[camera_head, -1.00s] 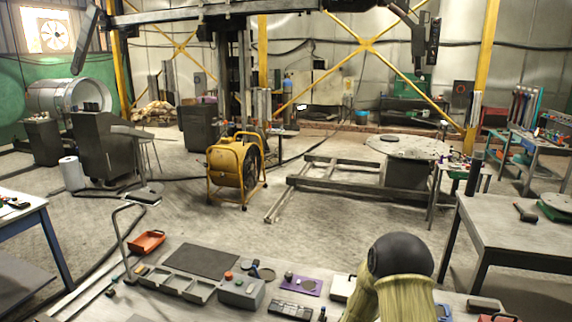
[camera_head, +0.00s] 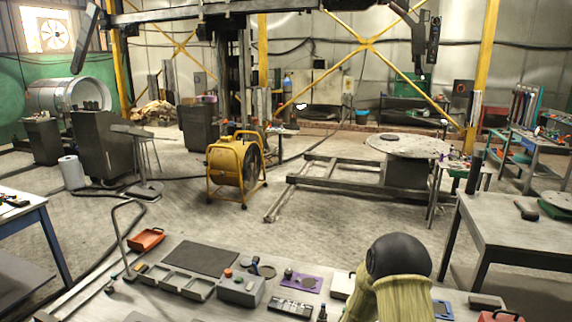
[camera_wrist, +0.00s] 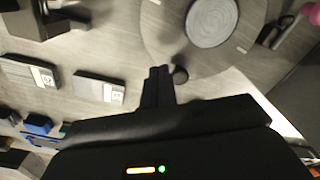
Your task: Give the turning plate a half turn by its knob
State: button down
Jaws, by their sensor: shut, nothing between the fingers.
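The turning plate (camera_wrist: 165,38) shows in the wrist view as a large grey disc at the top, cut off by the frame edge. A paler round disc (camera_wrist: 212,22) lies at its middle, and small light marks sit near its rim. A small dark round knob (camera_wrist: 180,75) stands near the plate's lower edge. My gripper (camera_wrist: 159,71) is shut and empty, with its fingertips just left of the knob. I cannot tell whether they touch it. In the head view my arm hides the gripper, and I cannot make out the plate for sure.
Two labelled boxes (camera_wrist: 98,89) (camera_wrist: 30,74) lie left of my fingers, with blue items (camera_wrist: 38,124) below them. A dark object (camera_wrist: 270,35) and a pink one (camera_wrist: 312,12) are at upper right. The head view shows a grey control box (camera_head: 240,290) and purple plate (camera_head: 301,283) on the bench.

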jog(key=shift+f+b, duration=1.1)
jog(key=shift+f, duration=0.45)
jog(key=shift+s+f, duration=0.1)
jog(key=shift+f, duration=0.1)
